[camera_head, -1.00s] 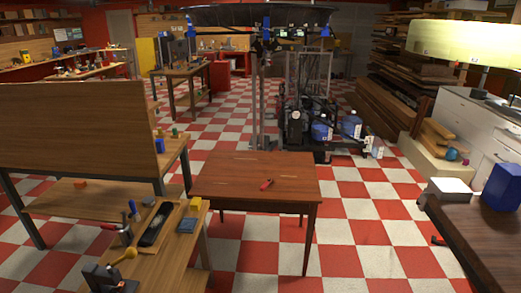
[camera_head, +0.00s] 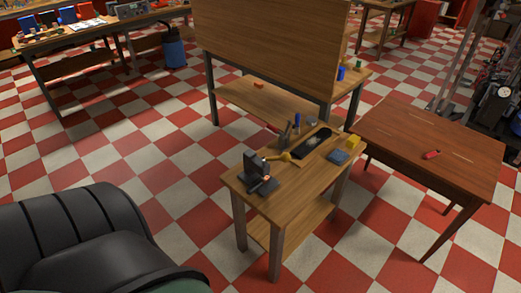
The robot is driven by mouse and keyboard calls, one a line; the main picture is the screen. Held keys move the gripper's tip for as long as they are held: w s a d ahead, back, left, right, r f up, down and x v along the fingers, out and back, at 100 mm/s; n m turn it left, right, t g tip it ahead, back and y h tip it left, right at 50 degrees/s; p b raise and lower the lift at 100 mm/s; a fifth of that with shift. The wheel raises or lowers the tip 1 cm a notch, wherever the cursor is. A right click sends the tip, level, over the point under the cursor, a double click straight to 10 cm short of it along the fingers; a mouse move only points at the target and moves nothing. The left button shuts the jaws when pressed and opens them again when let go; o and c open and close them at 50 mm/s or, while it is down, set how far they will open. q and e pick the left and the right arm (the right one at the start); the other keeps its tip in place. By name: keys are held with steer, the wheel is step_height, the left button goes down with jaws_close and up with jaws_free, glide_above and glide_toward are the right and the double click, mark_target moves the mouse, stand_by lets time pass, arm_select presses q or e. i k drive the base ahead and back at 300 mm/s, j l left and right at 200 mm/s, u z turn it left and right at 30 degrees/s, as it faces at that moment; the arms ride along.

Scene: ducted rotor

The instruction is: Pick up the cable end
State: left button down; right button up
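I cannot pick out a cable end for certain in this view. A small red object (camera_head: 431,155) lies on the brown wooden table (camera_head: 400,128) at the right; it is too small to tell what it is. A small wooden bench (camera_head: 305,195) in the middle carries a dark vise-like device (camera_head: 257,172), a yellow-knobbed tool (camera_head: 284,156), a long black tray (camera_head: 308,144), a blue block (camera_head: 339,157) and a yellow block (camera_head: 353,142). Neither of my grippers is in view.
A larger bench with a tall wooden panel (camera_head: 268,45) stands behind the small bench. A black ribbed seat-like shape (camera_head: 80,240) fills the lower left. A long workbench (camera_head: 85,35) is at the upper left. Checkered floor (camera_head: 150,140) is open between them.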

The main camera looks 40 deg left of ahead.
mark_target(253, 188)
steer(key=u, duration=1.3)
